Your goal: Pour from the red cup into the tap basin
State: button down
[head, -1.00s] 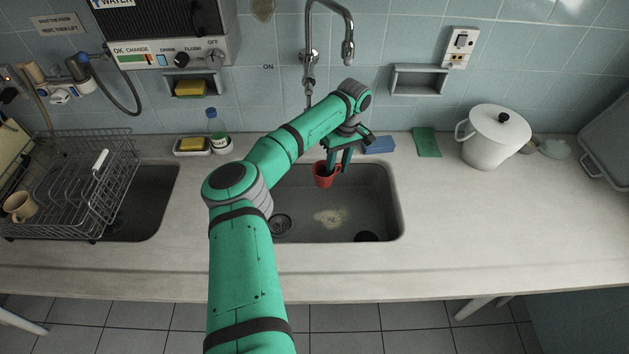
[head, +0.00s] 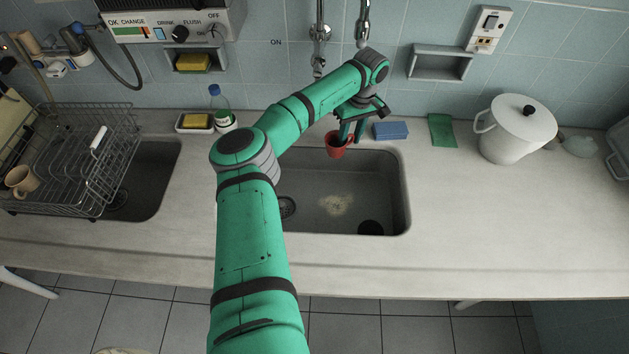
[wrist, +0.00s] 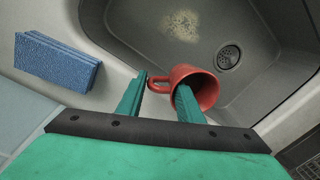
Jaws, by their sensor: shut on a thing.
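The red cup (head: 336,149) is at the back edge of the tap basin (head: 335,212) in the head view. My gripper (head: 350,138) is shut on it from above. In the wrist view the red cup (wrist: 207,90) shows its open mouth, with one finger of my gripper (wrist: 162,84) inside and the other outside by the handle. The cup looks close to upright; its contents cannot be seen. The tap basin (wrist: 150,38) has a pale stain and a drain on its floor. The tap (head: 363,25) stands behind, partly cut off by the frame.
A blue sponge (head: 391,131) lies right of the cup, also in the wrist view (wrist: 58,62). A green cloth (head: 441,129) and white pot (head: 515,129) stand further right. The front counter is clear.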

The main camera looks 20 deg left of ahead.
aim_at(340, 148)
jog(key=shift+s+a+t+h, duration=0.15)
jog(key=shift+s+t+h, duration=0.1)
jog(key=shift+s+t, duration=0.6)
jog(key=shift+s+a+t+h, duration=0.1)
jog(key=shift+s+t+h, duration=0.15)
jog(key=shift+s+t, duration=0.55)
jog(key=shift+s+a+r+t, duration=0.4)
jog(key=shift+s+t, duration=0.25)
jog(key=shift+t, duration=0.2)
jog(key=shift+s+d+r+t+h, duration=0.15)
jog(key=shift+s+r+t+h, duration=0.2)
jog(key=shift+s+t, duration=0.15)
jog(key=shift+s+a+r, duration=0.1)
jog(key=shift+a, duration=0.1)
jog(key=shift+s+r+t, duration=0.15)
jog(key=shift+s+t, duration=0.05)
jog(key=shift+t, duration=0.2)
jog(key=shift+s+r+t, duration=0.4)
jog(key=shift+s+t, duration=0.1)
jog(key=shift+t, duration=0.1)
jog(key=shift+s+a+r+t+h+p, duration=0.35)
jog(key=shift+s+r+t, duration=0.2)
jog(key=shift+t, duration=0.45)
jog(key=shift+d+r+t, duration=0.15)
jog(key=shift+t, duration=0.15)
